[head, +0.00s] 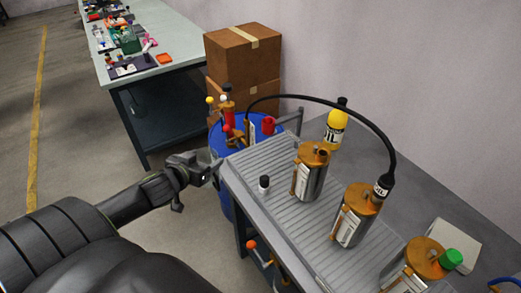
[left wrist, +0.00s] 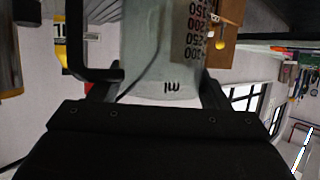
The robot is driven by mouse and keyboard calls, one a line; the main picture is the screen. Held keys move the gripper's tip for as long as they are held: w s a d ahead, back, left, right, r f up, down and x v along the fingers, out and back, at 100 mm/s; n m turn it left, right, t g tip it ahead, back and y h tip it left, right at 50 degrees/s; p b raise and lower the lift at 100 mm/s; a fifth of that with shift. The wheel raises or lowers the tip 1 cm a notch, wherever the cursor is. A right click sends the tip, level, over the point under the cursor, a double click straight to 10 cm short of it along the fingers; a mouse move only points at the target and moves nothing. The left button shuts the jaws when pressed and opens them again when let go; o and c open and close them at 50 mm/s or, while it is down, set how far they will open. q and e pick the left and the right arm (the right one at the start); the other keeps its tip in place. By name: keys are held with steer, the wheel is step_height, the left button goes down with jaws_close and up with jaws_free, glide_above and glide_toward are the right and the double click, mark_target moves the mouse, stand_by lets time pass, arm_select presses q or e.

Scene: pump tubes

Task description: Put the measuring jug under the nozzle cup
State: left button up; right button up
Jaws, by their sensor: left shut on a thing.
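The measuring jug (left wrist: 165,50) is clear, with dark scale numbers and "ml" on its wall, and fills the middle of the left wrist view. A dark handle (left wrist: 72,50) shows at its left. My left gripper (left wrist: 160,92) is shut on it, with a finger at each side. In the head view my left gripper (head: 208,172) is beside the left edge of the bench, and the jug (head: 205,155) is a faint pale shape there. A black hose (head: 330,103) arches over the bench from a capped metal can. I cannot tell which part is the nozzle cup. My right gripper is not in view.
Cardboard boxes (head: 243,55) and another table (head: 170,40) stand farther back.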

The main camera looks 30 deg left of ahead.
arm_select(q)
steer(key=w+d, duration=0.2)
steer(key=w, duration=0.3)
steer(key=w+d+f+p, duration=0.1)
steer(key=w+d, duration=0.1)
steer(key=w, duration=0.3)
steer(key=w+d, duration=0.3)
steer(key=w, duration=0.3)
steer(key=shift+w+f, duration=0.1)
steer(key=shift+f, duration=0.05)
steer(key=shift+a, duration=0.1)
steer(key=shift+f, duration=0.15)
steer(key=o, duration=1.3)
steer(key=shift+o, duration=0.2)
